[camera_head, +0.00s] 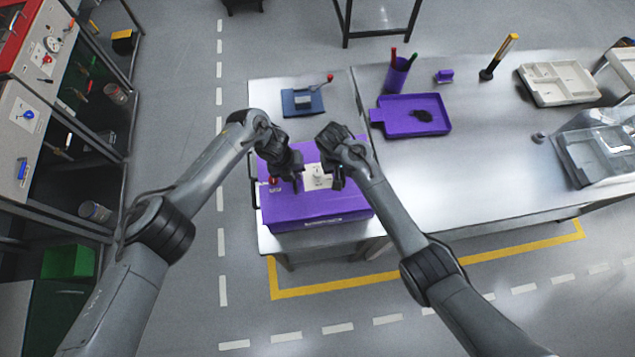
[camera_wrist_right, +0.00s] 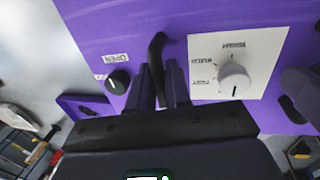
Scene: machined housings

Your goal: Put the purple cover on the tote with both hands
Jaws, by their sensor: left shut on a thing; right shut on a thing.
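The purple cover (camera_head: 312,207) forms the top of a purple box shape on the grey table; it also shows in the right wrist view (camera_wrist_right: 215,15). It bears a white panel with a knob (camera_wrist_right: 235,80) and a black knob marked OPEN (camera_wrist_right: 118,82). My left gripper (camera_head: 292,184) is shut at its left part, mostly hiding what it grips. My right gripper (camera_head: 337,184) is shut on a black handle (camera_wrist_right: 156,50) of the cover, also seen close in the wrist view. I cannot tell the tote apart from the cover, nor whether the two touch.
A blue fixture with a red-tipped lever (camera_head: 302,101) stands behind the box. A purple tray (camera_head: 393,121), a purple cup of tools (camera_head: 396,75) and beige trays (camera_head: 560,84) are on the table to the right. Shelving (camera_head: 62,130) stands at the left, beyond open floor.

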